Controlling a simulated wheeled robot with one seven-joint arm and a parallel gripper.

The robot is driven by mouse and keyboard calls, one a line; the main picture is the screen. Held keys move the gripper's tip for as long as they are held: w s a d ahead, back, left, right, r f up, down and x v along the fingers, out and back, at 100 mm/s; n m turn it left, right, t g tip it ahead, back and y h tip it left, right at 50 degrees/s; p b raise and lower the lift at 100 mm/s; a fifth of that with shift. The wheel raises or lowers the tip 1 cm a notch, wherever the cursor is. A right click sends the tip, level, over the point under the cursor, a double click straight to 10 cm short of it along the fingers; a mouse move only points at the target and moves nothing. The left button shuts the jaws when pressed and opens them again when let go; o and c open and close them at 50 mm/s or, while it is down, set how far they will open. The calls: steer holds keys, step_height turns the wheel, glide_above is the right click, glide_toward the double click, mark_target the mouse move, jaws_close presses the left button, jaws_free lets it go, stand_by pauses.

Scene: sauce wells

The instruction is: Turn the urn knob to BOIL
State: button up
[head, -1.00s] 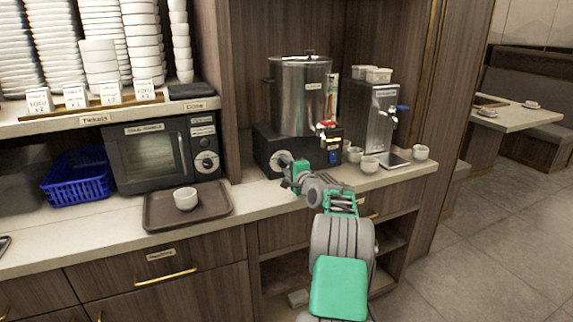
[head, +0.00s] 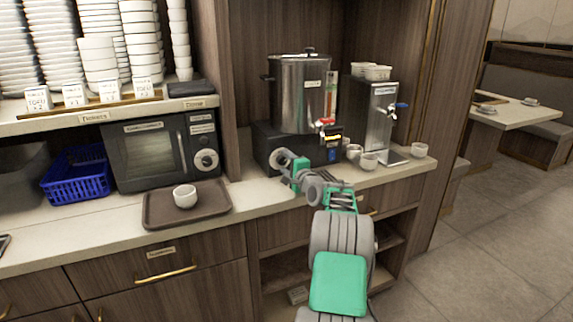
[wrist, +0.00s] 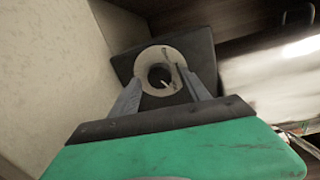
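The urn (head: 300,92) is a steel cylinder on a black base (head: 262,137), with a red-handled tap and a small lit display. Its knob sits on the base's left front, where a pale round dial (head: 281,157) shows partly behind my gripper (head: 290,168). In the wrist view the dial is a pale ring (wrist: 148,59) around a dark knob (wrist: 160,77) with a light pointer mark. My gripper (wrist: 164,88) points at the dial, its two grey fingers apart, one on each side of the knob. Whether they touch it I cannot tell. The dial's lettering is not readable.
A second steel dispenser (head: 380,115) with a blue lever and several white cups (head: 368,161) stand right of the urn. A brown tray (head: 216,207) with a white cup (head: 184,196) and a microwave (head: 150,155) are to the left.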

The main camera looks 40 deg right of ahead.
steer(key=v, duration=0.8)
steer(key=shift+w, duration=0.1)
